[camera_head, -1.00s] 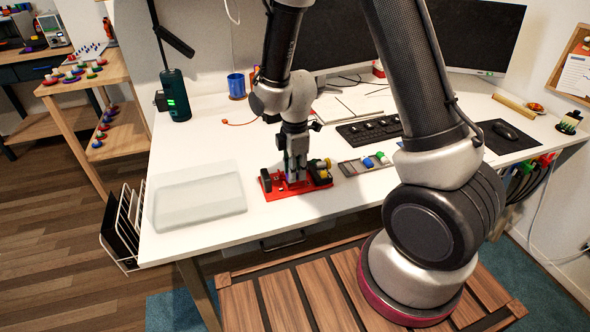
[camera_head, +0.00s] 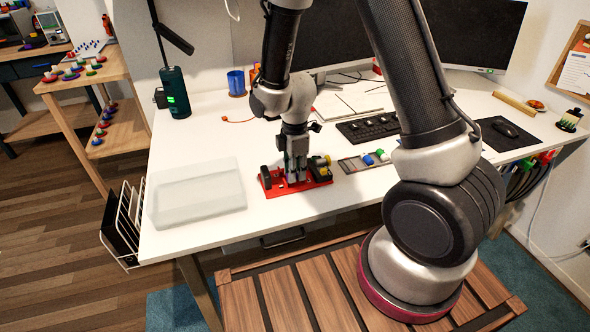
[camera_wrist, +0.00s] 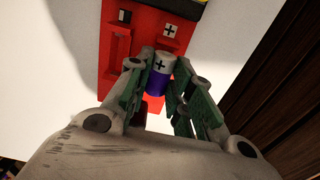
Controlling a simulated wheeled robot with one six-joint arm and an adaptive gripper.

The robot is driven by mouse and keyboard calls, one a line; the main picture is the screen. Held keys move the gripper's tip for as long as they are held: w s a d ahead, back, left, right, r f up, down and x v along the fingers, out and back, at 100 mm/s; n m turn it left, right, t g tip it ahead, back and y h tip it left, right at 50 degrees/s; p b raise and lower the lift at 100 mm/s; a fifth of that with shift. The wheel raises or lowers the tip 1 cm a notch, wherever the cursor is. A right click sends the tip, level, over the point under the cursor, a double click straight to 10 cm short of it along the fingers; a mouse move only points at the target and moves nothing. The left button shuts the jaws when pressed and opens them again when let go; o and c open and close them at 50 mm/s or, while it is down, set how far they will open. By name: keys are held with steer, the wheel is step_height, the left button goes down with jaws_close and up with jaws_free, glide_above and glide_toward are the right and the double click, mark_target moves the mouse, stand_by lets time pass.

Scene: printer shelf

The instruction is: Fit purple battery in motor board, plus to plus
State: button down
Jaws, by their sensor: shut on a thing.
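The purple battery (camera_wrist: 158,80) shows in the wrist view between the fingers of my gripper (camera_wrist: 160,92). Its pale end bears a plus mark and points up in that picture, toward the board. The red motor board (camera_head: 277,190) lies on the white desk; in the wrist view its red surface (camera_wrist: 117,42) carries a white plus label beside a recess. In the head view my gripper (camera_head: 297,172) is low over the middle of the board and hides the battery. I cannot tell whether the battery touches the board.
A pale translucent tray (camera_head: 197,192) lies left of the board. A grey holder with blue and green batteries (camera_head: 370,158) lies to its right. A keyboard (camera_head: 368,128) and blue cup (camera_head: 236,83) stand farther back. The desk's front edge is close to the board.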

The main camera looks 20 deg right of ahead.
steer(key=shift+f, duration=0.25)
steer(key=shift+f, duration=0.45)
stand_by(0.5)
steer(key=c, duration=1.2)
jaws_free()
steer(key=shift+r, duration=0.1)
steer(key=shift+r, duration=3.4)
